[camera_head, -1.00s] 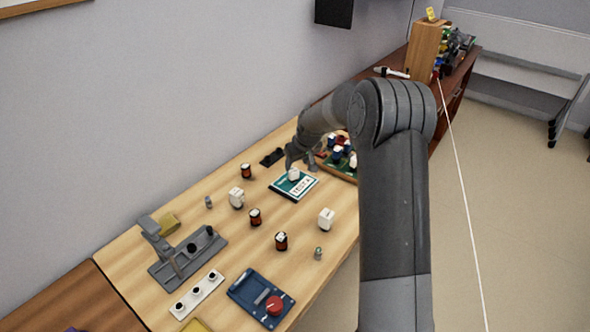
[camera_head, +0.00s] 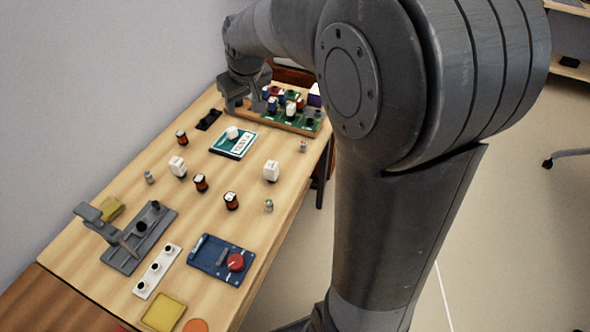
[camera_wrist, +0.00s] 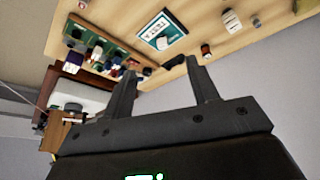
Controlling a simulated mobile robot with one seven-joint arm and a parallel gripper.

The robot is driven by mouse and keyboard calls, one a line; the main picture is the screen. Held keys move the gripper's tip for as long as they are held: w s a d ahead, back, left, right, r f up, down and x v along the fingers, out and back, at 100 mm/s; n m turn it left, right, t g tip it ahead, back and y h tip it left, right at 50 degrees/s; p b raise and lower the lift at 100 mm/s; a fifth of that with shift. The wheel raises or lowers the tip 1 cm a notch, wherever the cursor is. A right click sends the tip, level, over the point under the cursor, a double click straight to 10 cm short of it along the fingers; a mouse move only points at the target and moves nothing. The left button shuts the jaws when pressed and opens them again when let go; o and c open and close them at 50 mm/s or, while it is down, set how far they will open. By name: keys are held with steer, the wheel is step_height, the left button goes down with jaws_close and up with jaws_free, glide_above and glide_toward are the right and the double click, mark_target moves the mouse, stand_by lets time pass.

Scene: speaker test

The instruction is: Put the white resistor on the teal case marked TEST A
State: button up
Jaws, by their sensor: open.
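The teal case marked TEST A (camera_head: 226,151) lies flat on the wooden table; its lettering is small but shows in both views. A white block, the resistor (camera_head: 232,132), rests on the case's far part, and it also shows on the case in the wrist view (camera_wrist: 162,43). My gripper (camera_head: 249,100) is beyond the case, near the parts tray, apart from the resistor. In the wrist view my gripper (camera_wrist: 161,67) has its two fingers wide apart with nothing between them.
A wooden tray (camera_head: 287,127) of several parts stands behind the case, close to my gripper. Two other white blocks (camera_head: 177,166) (camera_head: 271,171) and several dark-and-orange cylinders stand nearer. A grey stand (camera_head: 138,238) and a blue meter (camera_head: 216,262) are at the front.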

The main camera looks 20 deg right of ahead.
steer(key=s+d+r+m, duration=0.1)
steer(key=s, duration=1.3)
steer(key=s+d+r+m+t, duration=0.1)
steer(key=s+m, duration=0.1)
steer(key=s, duration=1.1)
steer(key=shift+s+r, duration=0.3)
steer(key=shift+s, duration=0.1)
steer(key=shift+o, duration=0.3)
